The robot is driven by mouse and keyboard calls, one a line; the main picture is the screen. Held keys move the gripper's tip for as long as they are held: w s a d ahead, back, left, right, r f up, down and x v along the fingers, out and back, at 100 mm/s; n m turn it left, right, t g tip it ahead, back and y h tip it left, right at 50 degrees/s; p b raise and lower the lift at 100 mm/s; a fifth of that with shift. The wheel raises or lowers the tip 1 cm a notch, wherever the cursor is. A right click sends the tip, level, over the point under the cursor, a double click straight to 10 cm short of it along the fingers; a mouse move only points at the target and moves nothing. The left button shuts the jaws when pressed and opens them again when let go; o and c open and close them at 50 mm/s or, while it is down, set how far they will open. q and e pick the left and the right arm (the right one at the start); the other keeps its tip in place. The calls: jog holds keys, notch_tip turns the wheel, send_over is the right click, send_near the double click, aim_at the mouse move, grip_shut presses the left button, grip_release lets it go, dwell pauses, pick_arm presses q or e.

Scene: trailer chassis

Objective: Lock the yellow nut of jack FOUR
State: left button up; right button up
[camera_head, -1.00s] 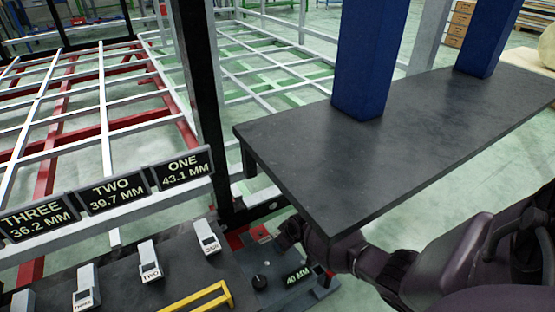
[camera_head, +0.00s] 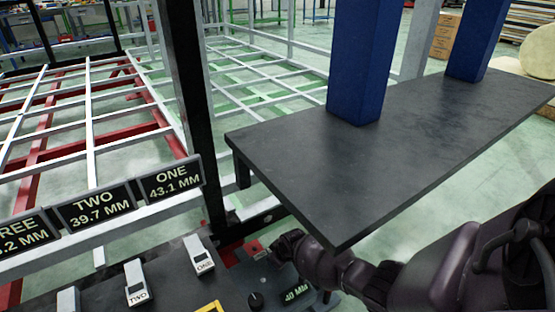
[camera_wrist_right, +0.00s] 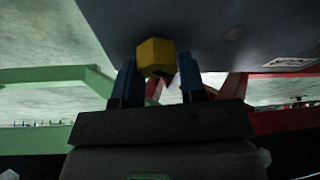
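In the right wrist view a yellow nut (camera_wrist_right: 155,55) hangs below a dark underside. The two dark blue fingers of my right gripper (camera_wrist_right: 158,78) stand on either side of its lower part, about a nut's width apart. I cannot tell whether they touch it. In the head view my right arm reaches in from the right and passes below the dark tabletop; its gripper cannot be made out there. No label reading FOUR shows. My left gripper is not in view.
The dark tabletop (camera_head: 390,150) carries blue posts (camera_head: 362,60). Signs TWO (camera_head: 95,207) and ONE (camera_head: 170,182) read 39.7 and 43.1 MM.

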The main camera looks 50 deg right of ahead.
jog(key=c, duration=0.5)
jog(key=shift+o, duration=0.2)
